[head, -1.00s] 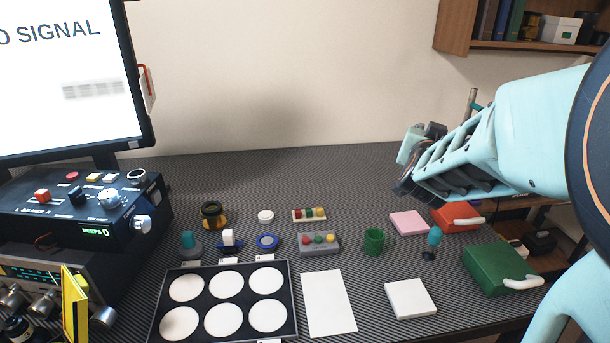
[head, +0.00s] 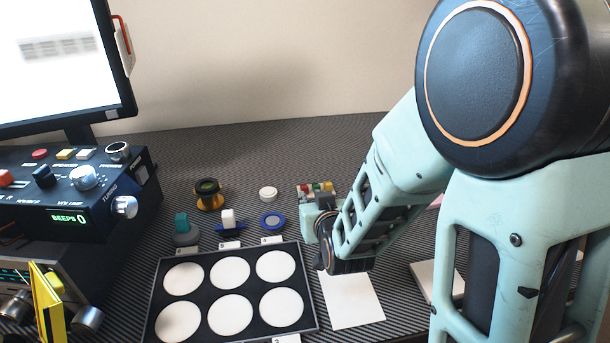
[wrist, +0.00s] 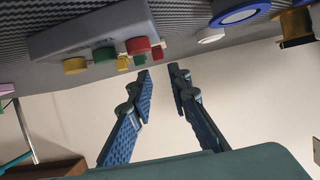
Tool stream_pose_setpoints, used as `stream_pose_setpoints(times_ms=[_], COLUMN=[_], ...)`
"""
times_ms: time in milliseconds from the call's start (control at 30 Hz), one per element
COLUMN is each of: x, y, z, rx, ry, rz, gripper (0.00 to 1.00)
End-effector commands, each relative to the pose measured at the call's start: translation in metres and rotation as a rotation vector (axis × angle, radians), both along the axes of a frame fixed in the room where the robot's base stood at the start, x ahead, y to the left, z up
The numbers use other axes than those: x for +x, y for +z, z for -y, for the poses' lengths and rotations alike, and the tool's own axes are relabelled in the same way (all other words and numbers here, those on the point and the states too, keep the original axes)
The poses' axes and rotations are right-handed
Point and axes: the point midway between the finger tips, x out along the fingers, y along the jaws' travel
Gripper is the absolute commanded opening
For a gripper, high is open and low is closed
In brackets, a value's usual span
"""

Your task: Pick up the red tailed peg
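A grey block (wrist: 85,32) with a row of coloured round-headed pegs shows in the wrist view. A red peg (wrist: 137,46) sits at the block's right end, beside a green peg (wrist: 104,55) and a yellow peg (wrist: 75,66). Any tail on the red peg is hidden. My gripper (wrist: 160,68) is open and empty, with its two fingers parted and the tips near the red peg, apart from it as far as I can tell.
A black tray (head: 236,250) with white discs lies left of my arm. A white sheet (head: 352,303) lies beside it. A blue ring (head: 272,221), a white cap (head: 268,193) and a black-and-amber part (head: 208,194) stand behind the tray. My arm hides the right side of the desk.

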Motion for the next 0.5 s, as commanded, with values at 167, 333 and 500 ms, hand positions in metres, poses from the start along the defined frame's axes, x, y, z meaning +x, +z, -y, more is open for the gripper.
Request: stream_pose_setpoints(times_ms=[167,333,500], x=[0.018,0.031,0.043], y=[-0.01,-0.015,-0.022], z=[-0.003,-0.006,-0.007], rx=[0.0,0.0,-0.001], ry=[0.0,-0.001,-0.002], rz=[-0.001,0.0,0.001], gripper=[0.17,0.17,0.17])
